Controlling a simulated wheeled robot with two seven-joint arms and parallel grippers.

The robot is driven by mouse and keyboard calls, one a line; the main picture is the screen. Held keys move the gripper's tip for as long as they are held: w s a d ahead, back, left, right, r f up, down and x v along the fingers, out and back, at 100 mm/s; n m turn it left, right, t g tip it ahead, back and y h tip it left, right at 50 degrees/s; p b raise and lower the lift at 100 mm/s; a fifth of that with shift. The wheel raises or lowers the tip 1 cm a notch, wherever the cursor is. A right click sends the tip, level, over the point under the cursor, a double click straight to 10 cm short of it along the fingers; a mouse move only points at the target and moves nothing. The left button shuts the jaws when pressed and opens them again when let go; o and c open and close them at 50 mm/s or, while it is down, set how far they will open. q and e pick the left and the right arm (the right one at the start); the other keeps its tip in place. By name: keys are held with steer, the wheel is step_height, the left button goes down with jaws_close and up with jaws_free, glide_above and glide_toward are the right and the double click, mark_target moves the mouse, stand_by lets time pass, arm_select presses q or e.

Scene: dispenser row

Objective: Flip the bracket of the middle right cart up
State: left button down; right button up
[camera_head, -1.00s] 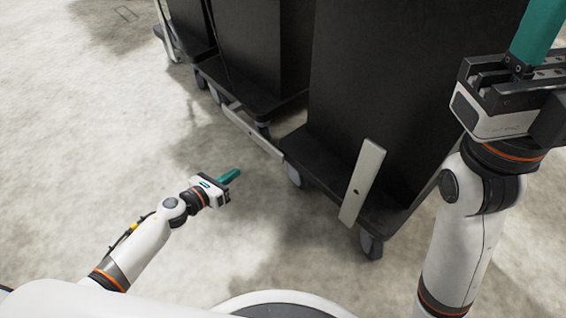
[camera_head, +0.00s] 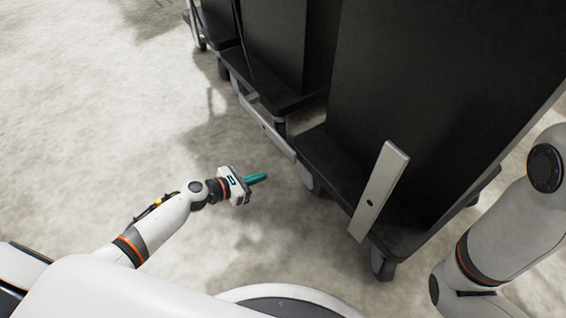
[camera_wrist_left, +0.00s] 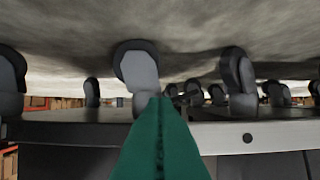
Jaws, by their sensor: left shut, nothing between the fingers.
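Dark carts on castors stand in a row in the head view. The nearest cart (camera_head: 425,90) carries a light metal bracket (camera_head: 379,188) standing up at its front corner. A second light bracket (camera_head: 266,128) lies low, reaching from the middle cart (camera_head: 283,40) to the nearest cart. My left gripper (camera_head: 262,177) is shut and empty, low over the floor, left of the nearest cart and nearer me than the low bracket. In the left wrist view, its green fingers (camera_wrist_left: 160,112) show before a light bar with a dark hole; contact cannot be told. My right gripper is out of view.
A further cart (camera_head: 219,18) stands at the far end of the row. Castors show along the cart bases, one (camera_head: 381,264) under the nearest cart's front corner. The concrete floor (camera_head: 90,110) to the left is clear.

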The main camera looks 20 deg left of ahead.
arm_select(q)
steer(key=b+x, duration=0.4)
steer(key=x, duration=0.5)
step_height(320, 180, up, 4)
steer(key=shift+w+f+p, duration=0.1)
steer(key=shift+p, duration=0.55)
